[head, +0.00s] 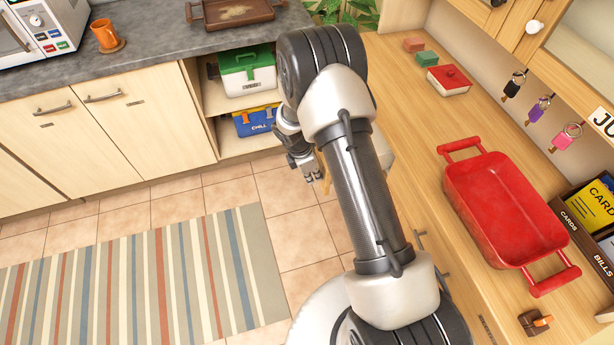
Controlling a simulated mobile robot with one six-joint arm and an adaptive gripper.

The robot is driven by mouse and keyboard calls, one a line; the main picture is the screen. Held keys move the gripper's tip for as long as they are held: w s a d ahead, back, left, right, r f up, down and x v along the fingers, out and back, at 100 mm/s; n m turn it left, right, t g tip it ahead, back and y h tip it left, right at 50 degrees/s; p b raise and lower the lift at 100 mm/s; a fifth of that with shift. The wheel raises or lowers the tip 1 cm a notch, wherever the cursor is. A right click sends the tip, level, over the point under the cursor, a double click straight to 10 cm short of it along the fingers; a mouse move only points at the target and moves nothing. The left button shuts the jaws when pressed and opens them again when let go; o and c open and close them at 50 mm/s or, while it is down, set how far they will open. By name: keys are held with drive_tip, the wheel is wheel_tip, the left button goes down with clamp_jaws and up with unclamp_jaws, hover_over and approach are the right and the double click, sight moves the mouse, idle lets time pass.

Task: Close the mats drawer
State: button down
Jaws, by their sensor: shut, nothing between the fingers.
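I cannot pick out the mats drawer for certain. The wooden counter (405,105) on the right has a front with dark bar handles (446,282) low beside my arm, and no readable label shows there. A pale edge shows just right of my arm below the counter top, mostly hidden, and I cannot tell if it is an open drawer. My gripper (308,170) is partly hidden behind my arm, over the floor left of the wooden counter. It looks shut and empty. I cannot tell whether it touches anything.
A red tray (510,215) and a red box (450,80) stand on the wooden counter. At the back left, an open shelf holds a green-lidded box (247,72) and a blue cooler (256,121). A striped rug (150,280) lies on the clear tiled floor.

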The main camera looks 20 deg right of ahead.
drive_tip(key=d+p, duration=0.3)
drive_tip(key=d, duration=1.9)
drive_tip(key=shift+d+p, duration=0.3)
drive_tip(key=shift+d, duration=0.05)
drive_tip(key=shift+a, duration=0.25)
drive_tip(key=a, duration=0.2)
drive_tip(key=shift+w+a, duration=0.15)
drive_tip(key=shift+a, duration=0.25)
drive_tip(key=shift+a+r, duration=0.6)
drive_tip(key=shift+r, duration=0.15)
drive_tip(key=p+v, duration=0.2)
drive_tip(key=v, duration=0.6)
drive_tip(key=shift+a+r, duration=0.1)
drive_tip(key=shift+r, duration=0.1)
